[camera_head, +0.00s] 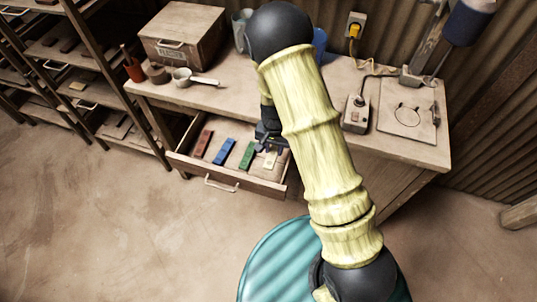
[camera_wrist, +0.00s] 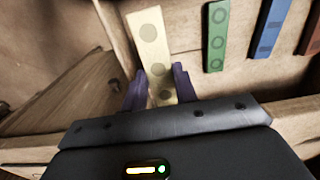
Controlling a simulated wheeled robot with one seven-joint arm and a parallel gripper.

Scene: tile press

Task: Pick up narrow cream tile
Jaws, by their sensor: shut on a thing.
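The narrow cream tile (camera_wrist: 152,42) is a long pale strip with round grey marks. In the wrist view it lies between the two purple fingers of my gripper (camera_wrist: 160,88), which are shut on its near part. In the head view the cream tile (camera_head: 270,159) shows small at the right end of the open drawer (camera_head: 235,176), under my gripper (camera_head: 268,143). My arm hides part of this area. I cannot tell whether the tile touches the drawer floor.
A green tile (camera_wrist: 217,35), a blue tile (camera_wrist: 268,30) and a red tile (camera_head: 202,144) lie apart in the same drawer. The drawer walls stand close around my gripper. The workbench (camera_head: 225,98) above holds a wooden box (camera_head: 183,38), a pot and a press.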

